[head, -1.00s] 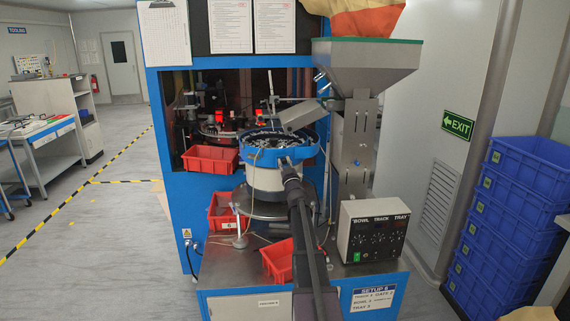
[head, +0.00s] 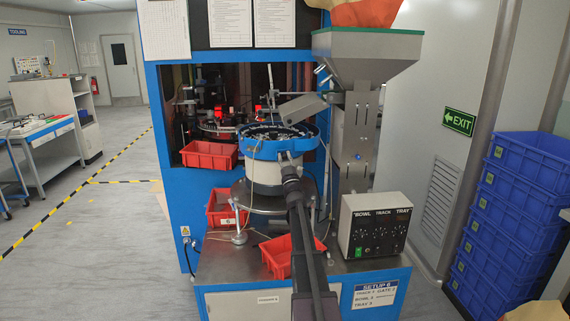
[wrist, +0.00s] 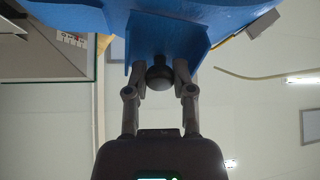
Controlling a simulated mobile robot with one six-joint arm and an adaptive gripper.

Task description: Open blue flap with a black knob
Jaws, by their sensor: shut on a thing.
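The black knob (wrist: 158,78) shows in the wrist view between my two fingers, against the blue flap (wrist: 168,42). My gripper (wrist: 160,68) is shut on the knob, one finger on each side. In the head view, my gripper (head: 289,160) reaches the front of the blue bowl feeder (head: 262,150). The flap and knob are largely hidden there by my arm and gripper, so I cannot tell how far the flap stands open.
Red bins stand at the left (head: 208,155), below it (head: 224,209) and beside my arm (head: 277,257). A control box (head: 372,227) stands to the right. A steel hopper (head: 366,62) rises behind it. Blue crates (head: 522,190) are stacked at far right.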

